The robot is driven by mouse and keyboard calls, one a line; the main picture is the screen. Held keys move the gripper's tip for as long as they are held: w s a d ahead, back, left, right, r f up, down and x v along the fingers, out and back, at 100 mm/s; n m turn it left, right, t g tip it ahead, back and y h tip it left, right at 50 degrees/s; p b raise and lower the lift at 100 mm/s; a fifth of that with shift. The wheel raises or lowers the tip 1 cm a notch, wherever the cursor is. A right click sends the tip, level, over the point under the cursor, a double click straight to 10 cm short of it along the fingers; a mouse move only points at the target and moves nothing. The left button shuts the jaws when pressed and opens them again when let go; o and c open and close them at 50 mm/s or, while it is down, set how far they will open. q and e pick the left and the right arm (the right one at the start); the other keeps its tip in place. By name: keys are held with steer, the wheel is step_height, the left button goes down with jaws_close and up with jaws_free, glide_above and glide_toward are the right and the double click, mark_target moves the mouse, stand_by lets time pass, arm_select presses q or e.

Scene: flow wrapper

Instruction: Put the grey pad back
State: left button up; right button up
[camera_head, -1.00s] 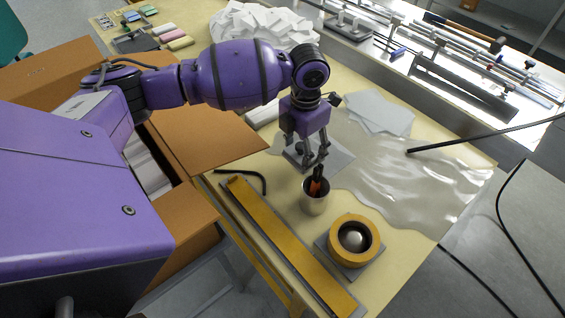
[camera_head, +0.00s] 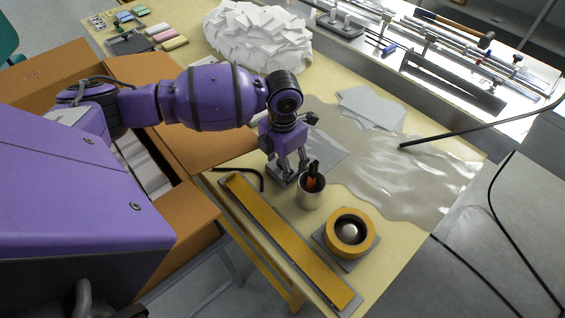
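My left gripper (camera_head: 289,174) comes in from the left, fingers pointing down at the near part of the table, just left of a metal cup (camera_head: 311,194). A small grey piece (camera_head: 278,177), perhaps the grey pad, shows at its fingertips. The fingers partly cover it, and I cannot tell whether they grip it. Another flat grey piece (camera_head: 322,240) lies under the orange ring. My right gripper is not in view.
The cup holds orange-and-dark tools. An orange ring (camera_head: 350,233) and a long yellow-topped bar (camera_head: 285,240) lie nearby. Clear film (camera_head: 400,180) covers the table's right part. White packets (camera_head: 258,35) are heaped behind; coloured blocks (camera_head: 160,28) lie at the far left.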

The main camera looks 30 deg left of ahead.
arm_select(q)
steer(key=o, duration=1.4)
steer(key=shift+f, duration=0.1)
step_height(320, 180, up, 12)
steer(key=shift+r, duration=0.2)
steer(key=shift+f, duration=0.1)
